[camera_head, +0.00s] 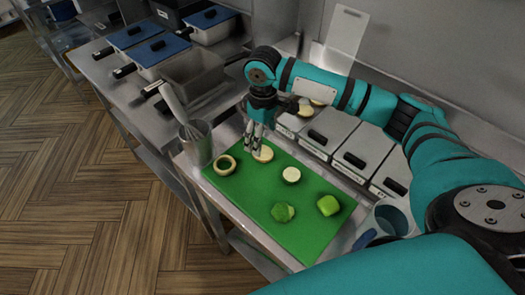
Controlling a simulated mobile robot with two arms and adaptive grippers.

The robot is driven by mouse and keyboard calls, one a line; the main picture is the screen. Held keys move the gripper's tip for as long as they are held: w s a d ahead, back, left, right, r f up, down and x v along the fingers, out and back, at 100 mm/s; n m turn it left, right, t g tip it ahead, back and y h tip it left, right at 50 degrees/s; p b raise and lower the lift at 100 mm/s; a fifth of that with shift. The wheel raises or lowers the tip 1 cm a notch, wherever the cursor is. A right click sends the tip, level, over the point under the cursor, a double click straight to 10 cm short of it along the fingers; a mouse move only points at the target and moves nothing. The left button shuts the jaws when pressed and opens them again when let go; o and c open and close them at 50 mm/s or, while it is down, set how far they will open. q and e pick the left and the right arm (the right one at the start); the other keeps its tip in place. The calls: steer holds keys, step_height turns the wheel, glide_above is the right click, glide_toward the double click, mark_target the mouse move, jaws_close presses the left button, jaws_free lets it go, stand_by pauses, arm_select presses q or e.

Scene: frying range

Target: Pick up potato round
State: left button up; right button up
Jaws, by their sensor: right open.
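Several cut pieces lie on a green cutting board (240,198). A pale round slice (264,154), which looks like a potato round, lies near the board's far edge. My right gripper (254,139) points down beside this slice, at its left side in the picture, with its fingers apart and empty. I cannot tell whether the fingertips touch the slice or hover over it. A thicker pale round (291,174) lies nearer; which kind it is I cannot tell. My left gripper is not in view.
A dark-rimmed ring slice (225,165) and two green pieces (328,205) (283,212) share the board. A metal cup (196,145) with a whisk stands at its left corner. Lidded metal containers (358,148) line the back. Blue-lidded pans (160,50) stand at upper left.

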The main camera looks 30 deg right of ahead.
mark_target(263, 152)
steer(key=shift+s+f, duration=0.1)
steer(key=shift+f, duration=0.2)
steer(key=f, duration=0.2)
steer(key=f+p, duration=0.1)
steer(key=shift+s+a+f, duration=0.15)
steer(key=shift+a+f, duration=0.05)
steer(key=shift+f, duration=0.6)
steer(key=c, duration=1)
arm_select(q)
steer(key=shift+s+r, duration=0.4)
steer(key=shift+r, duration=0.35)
arm_select(e)
steer(key=shift+r, duration=0.1)
